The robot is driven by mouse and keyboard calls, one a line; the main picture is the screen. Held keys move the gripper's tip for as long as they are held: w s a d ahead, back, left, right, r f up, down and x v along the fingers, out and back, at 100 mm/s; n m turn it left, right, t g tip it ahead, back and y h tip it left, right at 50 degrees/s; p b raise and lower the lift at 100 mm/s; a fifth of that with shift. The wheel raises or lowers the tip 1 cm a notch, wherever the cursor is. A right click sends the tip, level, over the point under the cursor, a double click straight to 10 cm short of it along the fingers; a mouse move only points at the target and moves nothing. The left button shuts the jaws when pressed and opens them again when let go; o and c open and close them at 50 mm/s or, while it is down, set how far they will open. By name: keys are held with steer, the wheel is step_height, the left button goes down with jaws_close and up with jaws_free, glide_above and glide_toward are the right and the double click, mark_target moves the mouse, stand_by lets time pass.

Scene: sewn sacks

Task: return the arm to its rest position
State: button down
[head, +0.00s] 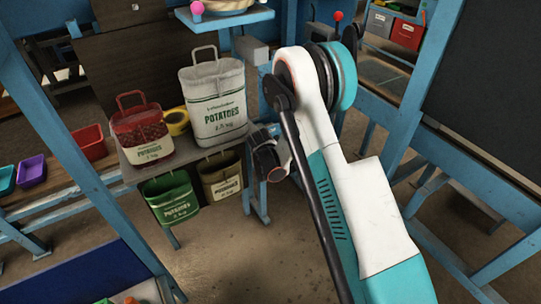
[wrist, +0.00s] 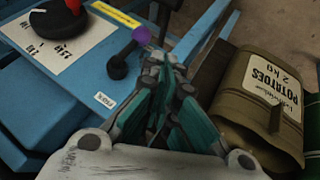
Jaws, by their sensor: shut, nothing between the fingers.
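My gripper (wrist: 165,75) shows in the wrist view with its grey and teal fingers drawn together and nothing between them. The fingertips are near a black lever with a purple ball (wrist: 141,35), but I cannot tell whether they touch. The brown potato sack (wrist: 262,95) is just right of the fingers, apart from them as far as I can see. In the head view my white and teal arm (head: 340,170) reaches up the middle of the picture. The fingers cannot be made out there.
In the head view a white sack (head: 214,105), a red sack (head: 143,133) and a yellow roll (head: 176,121) stand on a shelf. A green sack (head: 170,198) and the brown sack (head: 221,177) hang below. Blue frames stand on both sides. Open floor (head: 220,260) lies in front.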

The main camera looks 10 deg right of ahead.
steer(key=shift+s+a+r, duration=0.1)
steer(key=shift+s+r, duration=0.1)
steer(key=shift+r, duration=0.05)
stand_by(0.4)
steer(key=s+d+r+m, duration=0.1)
steer(key=s+r, duration=0.4)
steer(key=r, duration=0.4)
steer(key=s+r+y, duration=0.1)
steer(key=s+r, duration=0.4)
steer(key=r, duration=0.4)
steer(key=s+d+r+m, duration=0.1)
steer(key=s+r, duration=0.3)
steer(key=r, duration=0.5)
steer(key=s+r+m+y, duration=0.1)
steer(key=s+r, duration=0.1)
steer(key=s, duration=1.1)
steer(key=s+r+m+y, duration=0.1)
steer(key=s+r, duration=0.2)
steer(key=s, duration=1.1)
steer(key=shift+s+r, duration=0.15)
steer(key=shift+s, duration=0.1)
